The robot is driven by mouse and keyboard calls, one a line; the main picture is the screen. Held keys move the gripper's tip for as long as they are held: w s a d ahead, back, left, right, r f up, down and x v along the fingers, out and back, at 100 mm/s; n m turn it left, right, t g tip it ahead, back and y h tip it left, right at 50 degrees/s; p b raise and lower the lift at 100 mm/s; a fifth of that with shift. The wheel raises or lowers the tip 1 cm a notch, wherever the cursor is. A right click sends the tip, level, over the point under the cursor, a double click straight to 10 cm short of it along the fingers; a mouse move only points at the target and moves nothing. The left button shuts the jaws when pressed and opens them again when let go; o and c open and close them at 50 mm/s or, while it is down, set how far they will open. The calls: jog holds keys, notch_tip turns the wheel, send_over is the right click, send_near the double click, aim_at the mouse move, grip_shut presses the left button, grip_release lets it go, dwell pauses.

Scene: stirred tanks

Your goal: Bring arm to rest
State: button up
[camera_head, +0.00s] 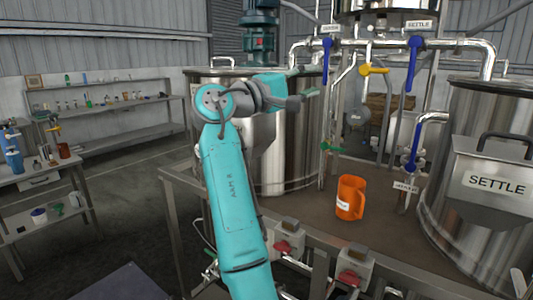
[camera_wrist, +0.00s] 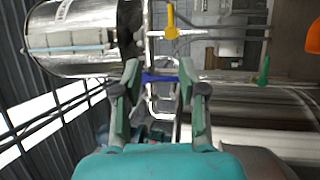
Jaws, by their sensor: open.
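My arm (camera_head: 233,195) is raised in the head view, its teal upper link standing up and its wrist bent over to the right in front of a steel tank (camera_head: 285,150). My gripper (camera_head: 308,94) points right, high above the bench, and is small in that view. In the wrist view my gripper (camera_wrist: 158,80) has its two fingers apart, with nothing between them. A blue valve handle (camera_wrist: 160,78) shows beyond the gap; the distance to it is unclear.
An orange jug (camera_head: 350,198) stands on the brown bench (camera_head: 305,217), well below my gripper. Pipes with blue handles (camera_head: 414,65) and a yellow handle (camera_head: 373,69) stand to the right. A steel SETTLE tank (camera_head: 460,215) is at far right. Open floor (camera_head: 130,225) lies left.

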notch_tip(320, 180, down, 33)
jog(key=w+d+n+t+y, duration=0.2)
jog(key=w+n+t+y, duration=0.1)
jog(key=n+t+y, duration=0.3)
jog(key=s+d+f+y, duration=0.1)
jog(key=s+f+y, duration=0.1)
jog(key=s+f, duration=0.5)
jog(key=s+d+f+y, duration=0.1)
jog(key=s+f+y, duration=0.2)
jog(key=f, duration=0.7)
jog(key=s+d+f+y, duration=0.1)
jog(key=s+f+y, duration=0.1)
jog(key=s+f, duration=0.5)
jog(key=s+d+f+m+g+y, duration=0.1)
jog(key=s+f+y, duration=0.1)
jog(key=s+f, duration=0.65)
jog(key=s+d+f+m+g+y, duration=0.1)
jog(key=s+f+m+y, duration=0.15)
jog(key=s, duration=1.15)
jog(key=s+d+r+m, duration=0.1)
jog(key=s+r+m, duration=0.3)
jog(key=s, duration=0.8)
jog(key=s+d+r+m, duration=0.1)
jog(key=s+r+m, duration=0.3)
jog(key=s, duration=0.8)
notch_tip(320, 180, up, 2)
jog(key=shift+s+r, duration=0.15)
